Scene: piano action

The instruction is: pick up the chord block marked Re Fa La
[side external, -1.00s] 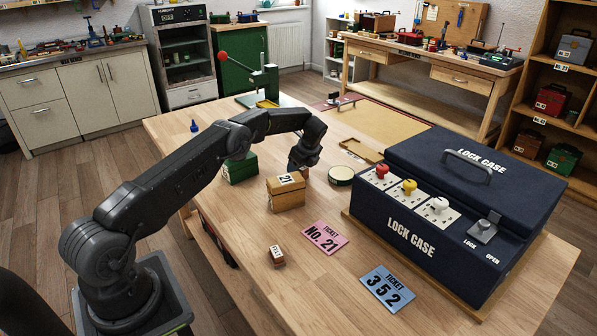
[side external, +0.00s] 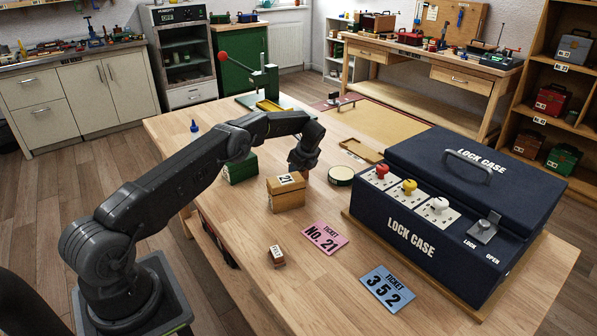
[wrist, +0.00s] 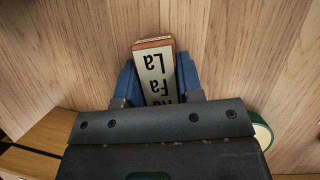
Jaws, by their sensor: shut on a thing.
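The chord block (wrist: 157,72) is a small wooden block with a pale face lettered La and Fa, plus a third, partly hidden line. In the wrist view it sits between the blue fingers of my gripper (wrist: 156,64), which are shut on it. Its near end is hidden by the gripper body. In the side external view my gripper (side external: 300,164) points down behind the wooden box marked 21, and the block is mostly hidden there. I cannot tell whether the block touches the table.
The wooden box marked 21 (side external: 286,196) and a green box (side external: 240,168) stand near my gripper. A round tin (side external: 341,176) is just to its right. Another small lettered block (side external: 277,256) lies nearer the front. The navy lock case (side external: 412,240) fills the right side.

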